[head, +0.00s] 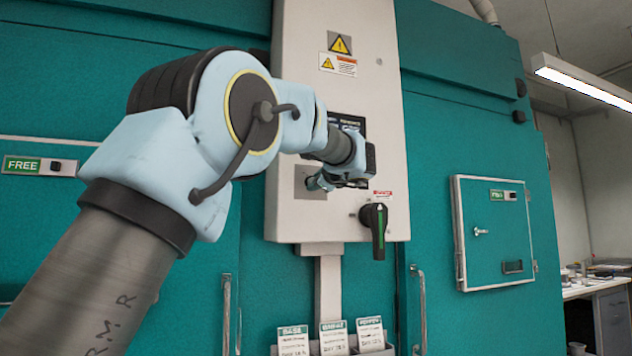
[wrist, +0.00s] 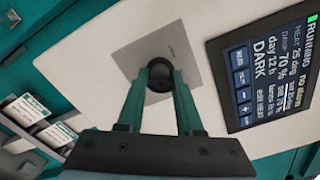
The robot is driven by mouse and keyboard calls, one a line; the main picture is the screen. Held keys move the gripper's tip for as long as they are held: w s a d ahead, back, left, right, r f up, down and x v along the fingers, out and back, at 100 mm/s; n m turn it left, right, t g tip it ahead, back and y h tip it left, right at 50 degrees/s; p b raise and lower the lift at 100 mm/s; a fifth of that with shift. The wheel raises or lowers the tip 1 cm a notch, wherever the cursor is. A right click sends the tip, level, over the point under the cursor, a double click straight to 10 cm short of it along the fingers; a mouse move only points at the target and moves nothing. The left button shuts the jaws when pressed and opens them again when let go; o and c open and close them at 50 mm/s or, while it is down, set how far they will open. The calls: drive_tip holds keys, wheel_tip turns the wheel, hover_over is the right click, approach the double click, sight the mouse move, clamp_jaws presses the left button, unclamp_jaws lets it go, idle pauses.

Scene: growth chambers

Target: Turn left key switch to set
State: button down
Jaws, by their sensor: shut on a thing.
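The key switch (wrist: 159,82) is a dark round knob on a square grey plate (wrist: 190,52) set in the pale control cabinet. In the wrist view the two fingers of my gripper (wrist: 160,84) stand on either side of the knob and are shut on it. In the head view my gripper (head: 320,182) is at the grey plate (head: 300,176), left of the cabinet's middle. My wrist hides the switch there. The small marks on the plate are too faint to read, so I cannot tell which position the key is in.
A display (wrist: 272,68) reading RUNNING and DARK is beside the plate. A black rotary handle with a green stripe (head: 377,230) is on the cabinet (head: 292,222), below and right of my gripper. Several cards (head: 333,338) stand in a holder below. A teal hatch (head: 492,235) is at right.

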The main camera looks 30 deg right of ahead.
idle(0.4)
drive_tip(key=c, duration=0.6)
unclamp_jaws()
drive_tip(key=shift+o, duration=0.2)
drive_tip(key=shift+s+f+b, duration=0.1)
drive_tip(key=shift+s+b, duration=0.25)
drive_tip(key=shift+s, duration=0.15)
drive_tip(key=s+a+b, duration=0.1)
drive_tip(key=s+b, duration=0.3)
drive_tip(key=s, duration=0.5)
drive_tip(key=shift+s+a, duration=0.15)
drive_tip(key=shift+s, duration=0.2)
